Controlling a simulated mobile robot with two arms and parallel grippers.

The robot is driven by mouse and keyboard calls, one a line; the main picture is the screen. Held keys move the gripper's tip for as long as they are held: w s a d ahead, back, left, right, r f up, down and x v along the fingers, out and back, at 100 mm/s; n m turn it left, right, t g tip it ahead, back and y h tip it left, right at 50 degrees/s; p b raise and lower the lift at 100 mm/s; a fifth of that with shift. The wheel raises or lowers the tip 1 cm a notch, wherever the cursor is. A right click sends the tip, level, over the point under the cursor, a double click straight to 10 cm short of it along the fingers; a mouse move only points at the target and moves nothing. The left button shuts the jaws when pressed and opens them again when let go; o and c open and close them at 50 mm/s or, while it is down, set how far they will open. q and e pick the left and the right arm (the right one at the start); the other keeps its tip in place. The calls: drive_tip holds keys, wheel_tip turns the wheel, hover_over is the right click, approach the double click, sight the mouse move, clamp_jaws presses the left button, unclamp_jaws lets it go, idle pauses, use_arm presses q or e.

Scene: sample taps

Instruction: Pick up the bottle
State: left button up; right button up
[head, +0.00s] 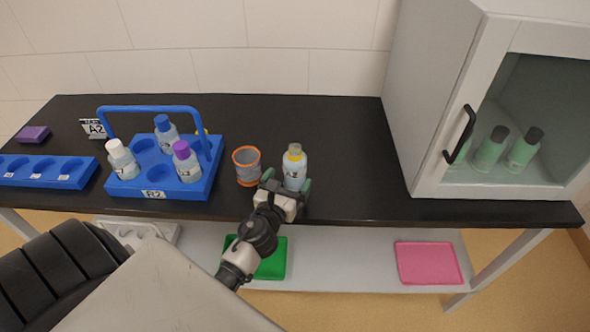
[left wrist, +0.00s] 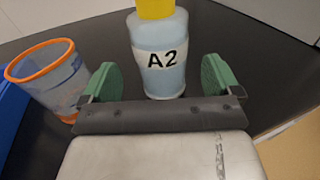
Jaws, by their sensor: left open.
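A bottle (head: 294,168) with a yellow cap stands upright on the black bench. In the left wrist view the bottle (left wrist: 160,55) carries a white label reading A2. My left gripper (head: 288,190) is open at the near side of the bottle. In the left wrist view its green fingertips (left wrist: 158,82) are spread to either side, with the bottle's lower part just ahead between them. My right gripper is not in view.
An orange-rimmed cup (head: 247,166) stands just left of the bottle. A blue carrier (head: 202,190) with several bottles is further left. A cabinet (head: 420,120) with a glass door stands at the right. The bench between bottle and cabinet is clear.

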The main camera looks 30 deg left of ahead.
sight(290, 176)
use_arm(q)
drive_tip(key=x, duration=0.2)
drive_tip(key=p+x, duration=0.1)
drive_tip(key=x, duration=0.1)
drive_tip(key=shift+d+r, duration=0.1)
drive_tip(key=shift+r, duration=0.25)
drive_tip(key=shift+w+f, duration=0.1)
drive_tip(key=shift+w, duration=0.25)
drive_tip(key=c, duration=0.9)
drive_tip(key=shift+c, duration=1.2)
